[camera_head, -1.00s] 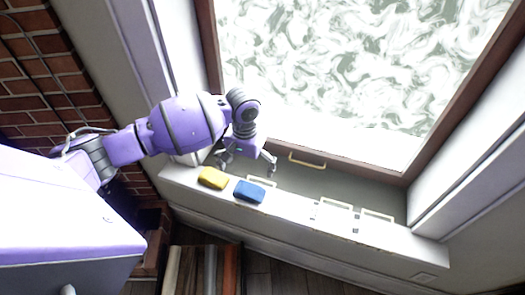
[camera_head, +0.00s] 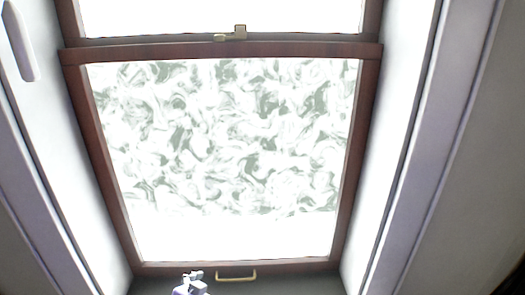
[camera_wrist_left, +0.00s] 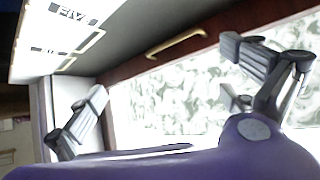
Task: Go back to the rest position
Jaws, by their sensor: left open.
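My left gripper (camera_wrist_left: 165,72) shows in the left wrist view with its two dark fingers spread wide apart. Nothing is between them. The window and its sill are behind it. In the head view only a small pale purple piece pokes in at the bottom edge, left of the brass handle; it looks like part of my left arm, and its fingers cannot be made out there. My right gripper is in neither view.
A brown-framed window with marbled glass (camera_head: 225,140) fills the head view, with a latch (camera_head: 232,35) above and a brass handle (camera_head: 236,277) below. The handle also shows in the wrist view (camera_wrist_left: 176,43). A white sill (camera_wrist_left: 50,45) with pale rectangular frames lies at upper left there.

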